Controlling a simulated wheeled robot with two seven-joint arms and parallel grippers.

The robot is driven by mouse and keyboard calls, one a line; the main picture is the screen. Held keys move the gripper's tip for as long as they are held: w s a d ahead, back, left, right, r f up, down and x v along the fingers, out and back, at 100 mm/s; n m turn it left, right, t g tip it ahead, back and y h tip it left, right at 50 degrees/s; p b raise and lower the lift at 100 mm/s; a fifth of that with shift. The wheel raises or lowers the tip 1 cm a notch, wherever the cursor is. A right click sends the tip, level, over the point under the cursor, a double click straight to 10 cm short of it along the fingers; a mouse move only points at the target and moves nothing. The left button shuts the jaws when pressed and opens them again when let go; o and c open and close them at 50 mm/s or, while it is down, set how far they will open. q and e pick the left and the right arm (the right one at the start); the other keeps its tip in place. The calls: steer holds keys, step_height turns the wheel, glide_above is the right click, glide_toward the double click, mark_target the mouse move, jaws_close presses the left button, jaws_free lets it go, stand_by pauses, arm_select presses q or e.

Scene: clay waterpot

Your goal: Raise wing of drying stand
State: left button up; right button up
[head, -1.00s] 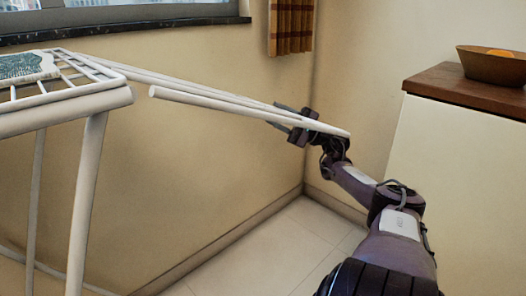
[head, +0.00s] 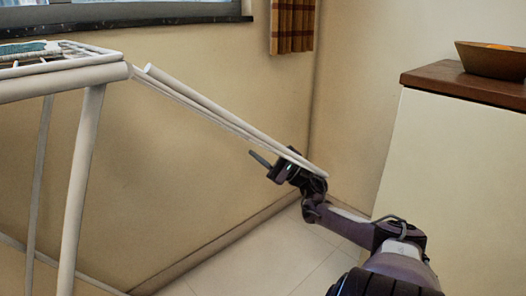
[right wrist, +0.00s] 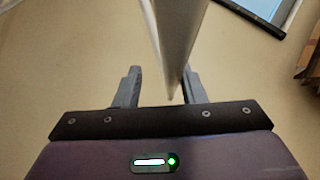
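The white drying stand (head: 88,160) is at the left of the head view. Its wing (head: 225,118) extends right from the stand's top edge and slopes down steeply, seen nearly edge-on. My right gripper (head: 272,158) is at the wing's lower outer end. In the right wrist view the gripper (right wrist: 158,85) has its fingers apart, with a white part of the wing (right wrist: 175,35) running between and above them. I see a gap on the left finger's side; contact on the right is unclear. My left gripper is not in view.
A patterned cloth (head: 30,50) lies on the stand's top. A white cabinet (head: 455,180) with a wooden top and a bowl (head: 490,60) stands at the right. Walls meet in the corner behind my gripper. Tiled floor (head: 290,255) is free below.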

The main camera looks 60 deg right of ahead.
steer(key=shift+f, duration=0.1)
steer(key=b+v, duration=0.2)
steer(key=v, duration=0.7)
stand_by(0.7)
steer(key=shift+d+r, duration=0.1)
steer(key=shift+r, duration=0.1)
